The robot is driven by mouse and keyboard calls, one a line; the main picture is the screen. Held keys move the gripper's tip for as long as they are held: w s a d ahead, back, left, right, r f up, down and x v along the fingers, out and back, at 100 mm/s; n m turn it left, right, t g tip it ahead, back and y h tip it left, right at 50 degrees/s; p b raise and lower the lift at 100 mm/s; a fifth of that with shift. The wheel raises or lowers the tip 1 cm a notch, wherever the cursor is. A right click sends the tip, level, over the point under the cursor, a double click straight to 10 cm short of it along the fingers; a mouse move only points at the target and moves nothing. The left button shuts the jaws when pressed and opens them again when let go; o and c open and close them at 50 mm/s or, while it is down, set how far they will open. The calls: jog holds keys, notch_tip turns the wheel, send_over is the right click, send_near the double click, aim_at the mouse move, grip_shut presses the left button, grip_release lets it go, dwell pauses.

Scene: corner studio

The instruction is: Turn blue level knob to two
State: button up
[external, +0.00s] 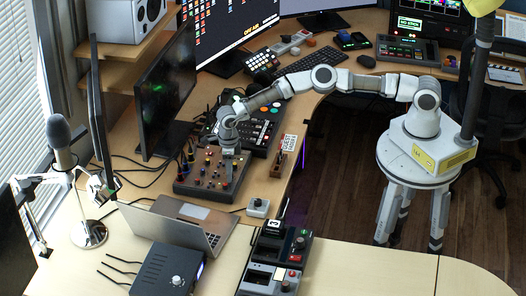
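My arm reaches left from its white round base across the wooden desk. My gripper (229,174) points down over a dark control panel (196,185) that carries several small knobs and buttons, with cables plugged in at its left side. The gripper's tip is at or just above the right part of the panel; I cannot tell whether it touches. The fingers are too small to tell whether they are open or shut. I cannot make out a blue knob or any level marks; the gripper may hide part of the panel.
A mixer with coloured buttons (262,125) stands just behind the panel. An open laptop (195,222) is in front of it, and a small grey box with a knob (258,208) lies to its front right. A monitor (166,95) stands to the left.

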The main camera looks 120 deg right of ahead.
jog(key=shift+r, duration=0.1)
notch_tip(320, 180, up, 17)
jog(key=shift+p, duration=0.3)
dwell(0.4)
jog(key=shift+r, duration=0.2)
